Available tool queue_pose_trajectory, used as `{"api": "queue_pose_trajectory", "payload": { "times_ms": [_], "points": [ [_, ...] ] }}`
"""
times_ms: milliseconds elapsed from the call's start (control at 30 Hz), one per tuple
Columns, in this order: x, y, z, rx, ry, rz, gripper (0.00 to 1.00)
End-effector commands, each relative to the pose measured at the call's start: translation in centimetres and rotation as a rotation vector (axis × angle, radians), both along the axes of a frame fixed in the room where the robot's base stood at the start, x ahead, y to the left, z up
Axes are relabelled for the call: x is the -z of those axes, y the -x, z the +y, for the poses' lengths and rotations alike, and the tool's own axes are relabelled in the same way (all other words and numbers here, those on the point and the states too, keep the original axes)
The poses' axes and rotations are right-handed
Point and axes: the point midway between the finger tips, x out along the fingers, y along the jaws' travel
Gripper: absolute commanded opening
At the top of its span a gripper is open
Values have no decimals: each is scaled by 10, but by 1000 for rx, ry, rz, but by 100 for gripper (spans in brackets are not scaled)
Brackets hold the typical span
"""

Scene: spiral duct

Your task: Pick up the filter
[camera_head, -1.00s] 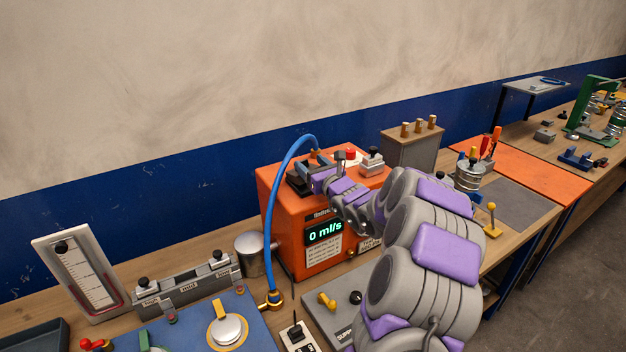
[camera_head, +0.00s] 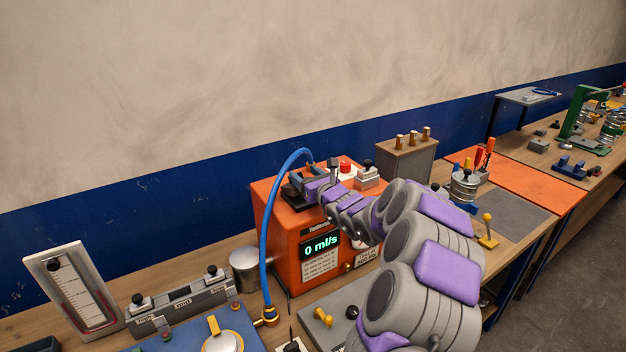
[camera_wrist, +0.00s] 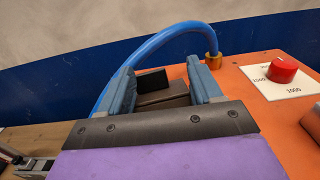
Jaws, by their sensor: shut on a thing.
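My gripper (camera_head: 306,183) is low over the top of the orange flow-meter box (camera_head: 284,245). In the wrist view its two blue-grey fingers (camera_wrist: 160,80) are closed on the sides of a dark brown block with a black upright part (camera_wrist: 152,82), which I take to be the filter. The block is at the box top; I cannot tell whether it is lifted clear. Its lower part is hidden by my gripper's body. In the head view my gripper and wrist cover most of the block.
A blue hose (camera_head: 268,225) arcs from a brass fitting (camera_wrist: 213,61) on the box top, close behind the fingers. A red knob (camera_wrist: 283,69) is to the right. A metal cup (camera_head: 244,268) stands left of the box. The display reads 0 ml/s.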

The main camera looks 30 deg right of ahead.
Motion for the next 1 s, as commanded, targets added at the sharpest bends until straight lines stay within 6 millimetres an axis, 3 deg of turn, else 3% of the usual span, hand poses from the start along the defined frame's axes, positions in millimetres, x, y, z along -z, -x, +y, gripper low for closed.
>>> {"api": "queue_pose_trajectory", "payload": {
  "times_ms": [33,100,133,367,600,1000],
  "points": [
    [0,-3,9,-15,0,12,16],
    [-1,12,7,-12,-5,12,1],
    [-3,18,8,-13,-3,11,0],
    [-17,67,13,-12,-1,-8,0],
    [-26,119,3,-3,-4,-21,0],
    [-32,168,2,-3,-2,-25,0]
  ]
}}
